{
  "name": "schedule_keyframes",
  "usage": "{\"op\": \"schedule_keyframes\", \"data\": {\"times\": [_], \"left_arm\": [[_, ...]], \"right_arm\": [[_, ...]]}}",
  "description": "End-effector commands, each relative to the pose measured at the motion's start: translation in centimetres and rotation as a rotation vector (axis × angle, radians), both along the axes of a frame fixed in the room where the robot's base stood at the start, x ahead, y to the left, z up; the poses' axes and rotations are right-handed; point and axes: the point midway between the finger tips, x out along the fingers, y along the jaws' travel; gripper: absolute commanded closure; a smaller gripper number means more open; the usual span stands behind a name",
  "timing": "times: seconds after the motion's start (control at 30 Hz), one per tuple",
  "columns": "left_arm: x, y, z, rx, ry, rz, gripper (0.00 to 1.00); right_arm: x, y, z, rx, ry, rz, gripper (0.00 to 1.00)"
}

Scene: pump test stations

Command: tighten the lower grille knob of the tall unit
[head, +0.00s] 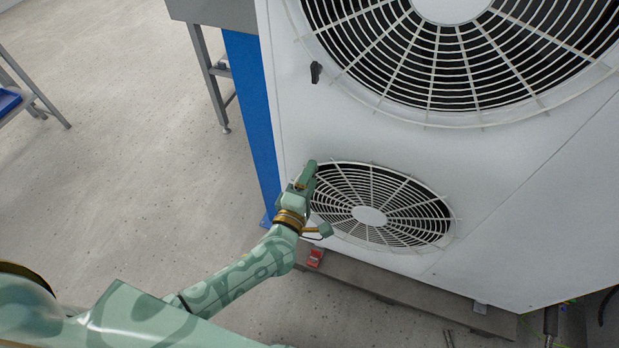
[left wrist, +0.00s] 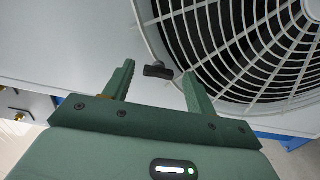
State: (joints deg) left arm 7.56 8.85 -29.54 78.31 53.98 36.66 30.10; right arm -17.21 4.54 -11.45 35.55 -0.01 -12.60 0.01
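The tall white unit (head: 290,120) has two round fan grilles, a large upper grille (head: 470,60) and a smaller lower grille (head: 370,215). In the left wrist view a black knob (left wrist: 158,71) sits at the grille's edge, its bar lying roughly crosswise. My left gripper (head: 309,171) is at the upper left edge of the lower grille. The left wrist view shows its two fingers (left wrist: 158,82) apart, with the knob in the gap near the fingertips, not visibly touched. In the head view the gripper hides this knob. My right gripper is not in view.
A black upper knob (head: 316,72) is beside the large grille. A small red object (head: 315,257) is by the grey base rail (head: 400,285). A blue panel (head: 250,110) stands left of the unit, near a grey-legged table (head: 207,75).

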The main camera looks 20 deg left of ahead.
Motion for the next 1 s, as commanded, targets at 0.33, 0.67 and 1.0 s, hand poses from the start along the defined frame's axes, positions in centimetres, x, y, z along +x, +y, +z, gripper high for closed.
{"op": "schedule_keyframes", "data": {"times": [0.33, 0.67, 1.0], "left_arm": [[-3.1, 0.1, 0.3, -0.001, 0.000, 0.000, 0.44], [-12.0, 0.5, 0.2, 0.000, 0.002, 0.000, 0.44], [-16.2, 0.6, 0.0, 0.000, 0.000, 0.000, 0.44]], "right_arm": [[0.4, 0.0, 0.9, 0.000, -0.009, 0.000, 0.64], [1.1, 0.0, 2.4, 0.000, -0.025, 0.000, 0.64], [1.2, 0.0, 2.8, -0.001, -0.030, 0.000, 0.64]]}}
